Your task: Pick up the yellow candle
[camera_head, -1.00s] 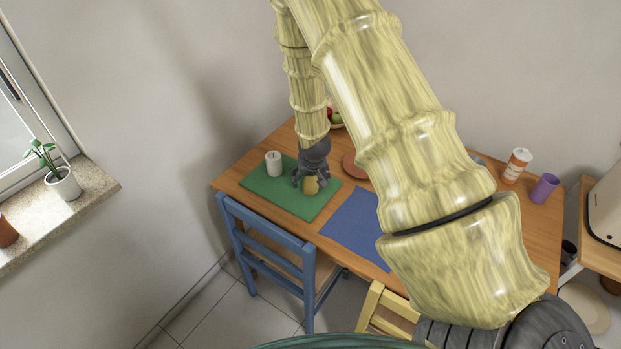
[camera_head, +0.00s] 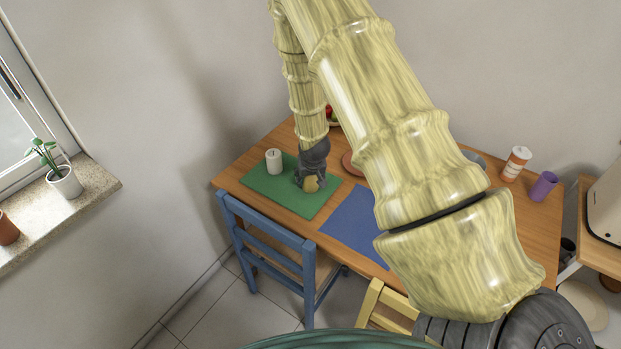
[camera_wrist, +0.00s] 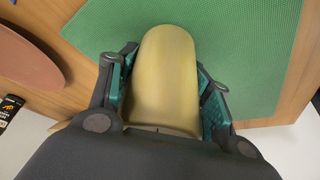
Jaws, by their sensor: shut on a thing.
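The yellow candle (camera_wrist: 165,80) fills the middle of the wrist view, between the two teal finger pads of my gripper (camera_wrist: 168,90). My gripper is shut on it, with a pad against each side. In the head view the yellow candle (camera_head: 311,185) shows as a small patch below the dark fingers of my gripper (camera_head: 311,178). Both are over the right part of the green placemat (camera_head: 275,193). I cannot tell whether the candle touches the mat.
A white candle (camera_head: 274,161) stands on the green placemat's far left. A blue placemat (camera_head: 350,228) lies to the right. An orange-and-white cup (camera_head: 516,164) and a purple cup (camera_head: 543,186) stand at the table's right. A blue chair (camera_head: 265,235) is at the front edge.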

